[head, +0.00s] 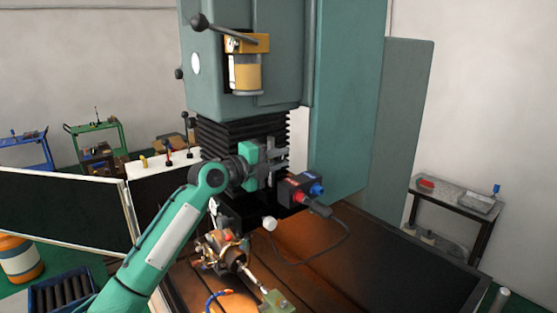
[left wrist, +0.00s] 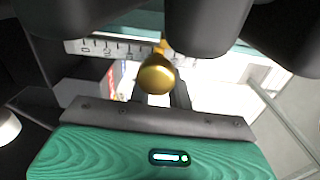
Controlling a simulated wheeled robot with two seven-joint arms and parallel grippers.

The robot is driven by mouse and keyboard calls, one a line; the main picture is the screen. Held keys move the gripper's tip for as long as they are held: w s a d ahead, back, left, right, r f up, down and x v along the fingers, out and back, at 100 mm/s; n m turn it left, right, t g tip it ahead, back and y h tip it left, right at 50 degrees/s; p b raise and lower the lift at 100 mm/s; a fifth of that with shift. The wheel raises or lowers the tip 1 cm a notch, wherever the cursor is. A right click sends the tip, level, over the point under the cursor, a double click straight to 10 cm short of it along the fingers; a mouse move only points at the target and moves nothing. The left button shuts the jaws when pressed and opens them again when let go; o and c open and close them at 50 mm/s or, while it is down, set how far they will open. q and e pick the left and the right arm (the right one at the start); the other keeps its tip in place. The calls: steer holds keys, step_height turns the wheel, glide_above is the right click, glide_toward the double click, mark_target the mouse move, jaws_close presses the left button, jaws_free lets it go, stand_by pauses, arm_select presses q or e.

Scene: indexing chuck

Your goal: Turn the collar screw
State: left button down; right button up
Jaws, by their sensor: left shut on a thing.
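My left gripper (head: 279,153) is in front of the machine head, just below the black bellows. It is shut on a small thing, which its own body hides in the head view. In the left wrist view a rounded brass knob, which looks like the collar screw (left wrist: 157,75), sits at the fingers in front of a pale graduated scale (left wrist: 100,47). Dark rounded parts beyond hide some of the scale. I cannot tell exactly how the fingertips meet the screw. My right gripper is not in view.
The indexing chuck (head: 220,252) stands on the brown machine table (head: 345,262) below. A side bench (head: 455,198) is at the right.

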arm_select(q)
steer(key=shift+r+g+y, duration=0.1)
steer(key=shift+g+y, duration=0.2)
steer(key=shift+y, duration=0.2)
steer(key=shift+g+y, duration=0.3)
steer(key=g+y+p, duration=0.1)
steer(key=y, duration=0.1)
steer(key=shift+r+g+y, duration=0.1)
steer(key=shift+g+y, duration=0.2)
steer(key=shift+g, duration=0.1)
steer(key=shift+g+y, duration=0.3)
steer(key=shift+y, duration=0.2)
steer(key=c, duration=1.3)
jaws_free()
steer(key=shift+c, duration=0.2)
